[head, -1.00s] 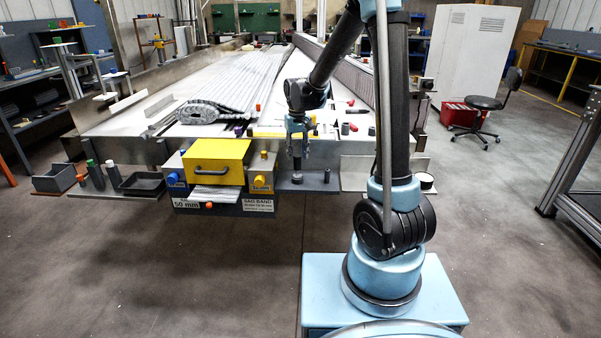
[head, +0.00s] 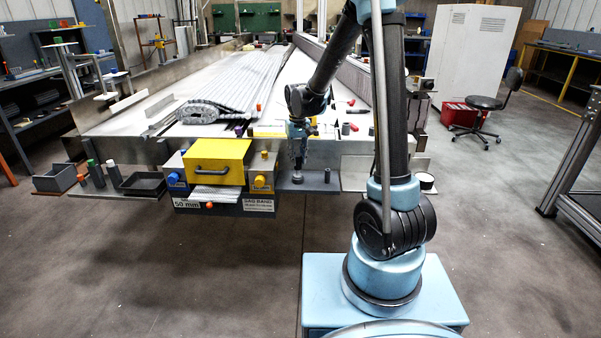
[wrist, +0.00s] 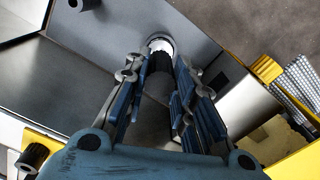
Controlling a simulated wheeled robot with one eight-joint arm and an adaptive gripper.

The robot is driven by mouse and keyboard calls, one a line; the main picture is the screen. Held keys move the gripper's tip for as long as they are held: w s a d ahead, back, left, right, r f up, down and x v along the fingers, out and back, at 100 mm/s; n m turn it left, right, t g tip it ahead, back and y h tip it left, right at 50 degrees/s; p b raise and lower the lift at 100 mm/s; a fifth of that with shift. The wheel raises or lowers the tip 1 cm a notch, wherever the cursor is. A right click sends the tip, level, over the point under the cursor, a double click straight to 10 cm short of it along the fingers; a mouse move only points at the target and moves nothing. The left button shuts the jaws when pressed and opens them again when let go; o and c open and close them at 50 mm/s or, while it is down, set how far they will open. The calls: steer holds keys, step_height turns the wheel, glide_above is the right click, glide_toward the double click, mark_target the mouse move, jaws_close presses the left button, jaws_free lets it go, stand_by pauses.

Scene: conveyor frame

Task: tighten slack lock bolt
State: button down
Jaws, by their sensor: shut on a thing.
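My gripper (head: 299,158) points down over the grey shelf at the front of the conveyor frame, right of the yellow box. In the wrist view its two blue-padded fingers (wrist: 158,72) are shut on a dark cylindrical piece (wrist: 157,88). A bright metal ring (wrist: 160,45) shows at the far end of this piece, against the grey plate. In the head view a small round grey base (head: 298,179) sits on the shelf directly below the gripper. The fingers hide most of the held piece. I cannot tell whether it is the lock bolt itself or a tool on it.
The yellow box (head: 217,160) with a black handle stands close on the left, with blue and yellow blocks beside it. A short dark peg (head: 327,175) stands on the shelf just to the right. A black tray (head: 143,184) lies farther left. Floor in front is clear.

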steer(key=shift+r, duration=2.3)
